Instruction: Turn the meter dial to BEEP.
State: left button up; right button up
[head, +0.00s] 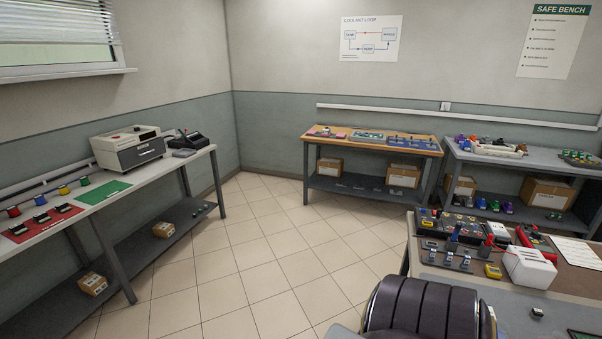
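No dial marked BEEP can be made out in the head view. Neither of my grippers is in view.
A white box (530,268), red tools (530,236) and several small parts crowd the right bench. A dark ribbed rounded shape (422,308) fills the bottom foreground. A long bench (128,203) runs along the left. The tiled floor (262,245) between is clear.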

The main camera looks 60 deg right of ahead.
aim_at(536, 235)
jog(key=i+z, duration=0.85)
jog(key=z, duration=0.15)
jog(key=i+z, duration=0.25)
jog(key=z, duration=0.15)
jog(key=i+z, duration=0.7)
jog(key=z, duration=0.15)
jog(key=i+z, duration=0.25)
jog(key=i, duration=2.15)
jog(key=i+z, duration=0.4)
jog(key=i, duration=0.4)
jog(key=i+z, duration=0.85)
jog(key=k+j, duration=0.05)
jog(key=k, duration=0.05)
